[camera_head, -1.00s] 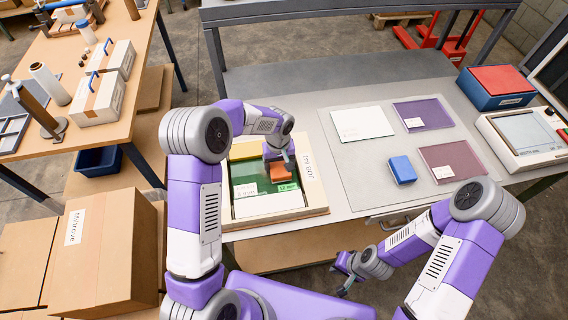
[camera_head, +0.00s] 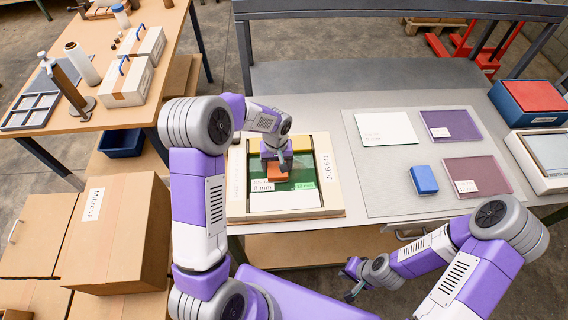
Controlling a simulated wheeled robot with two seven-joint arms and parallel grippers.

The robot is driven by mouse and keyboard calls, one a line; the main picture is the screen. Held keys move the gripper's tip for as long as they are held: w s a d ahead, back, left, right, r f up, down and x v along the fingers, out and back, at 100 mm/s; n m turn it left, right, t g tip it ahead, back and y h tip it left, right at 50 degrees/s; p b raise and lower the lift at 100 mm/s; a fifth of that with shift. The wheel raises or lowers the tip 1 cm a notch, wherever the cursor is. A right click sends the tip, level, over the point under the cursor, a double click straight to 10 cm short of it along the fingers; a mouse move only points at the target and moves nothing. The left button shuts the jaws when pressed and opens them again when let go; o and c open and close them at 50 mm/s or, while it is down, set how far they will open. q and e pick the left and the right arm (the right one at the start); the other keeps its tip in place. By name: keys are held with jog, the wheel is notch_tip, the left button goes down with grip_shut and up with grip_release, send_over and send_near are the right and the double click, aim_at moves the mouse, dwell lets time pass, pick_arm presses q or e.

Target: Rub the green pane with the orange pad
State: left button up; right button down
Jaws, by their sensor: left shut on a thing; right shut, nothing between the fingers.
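The orange pad (camera_head: 277,178) is held in my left gripper (camera_head: 278,165), which is shut on it. The pad is over the green pane (camera_head: 297,178); I cannot tell whether it touches. The green pane lies in a shallow wooden tray (camera_head: 332,189) with a yellow strip behind it and a white pane (camera_head: 284,201) in front. My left arm and gripper hide part of the green pane. My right gripper (camera_head: 350,290) is shut and empty, low in front of the table's front edge.
A grey mat (camera_head: 395,167) to the right of the tray carries a white pane (camera_head: 386,128), two purple panes and a blue block (camera_head: 424,180). A red-lidded blue box (camera_head: 530,101) stands at the far right. A cardboard box (camera_head: 115,232) is at the left.

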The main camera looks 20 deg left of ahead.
pick_arm(q)
jog(key=shift+s+a, duration=0.15)
jog(key=shift+a, duration=0.15)
jog(key=shift+r+p, duration=1.95)
jog(key=shift+r, duration=1.05)
jog(key=shift+r+p, duration=1.05)
jog(key=shift+r, duration=0.5)
jog(key=shift+f, duration=0.15)
notch_tip(320, 180, down, 7)
jog(key=b, duration=0.5)
jog(key=shift+d+b, duration=0.1)
jog(key=shift+b, duration=0.2)
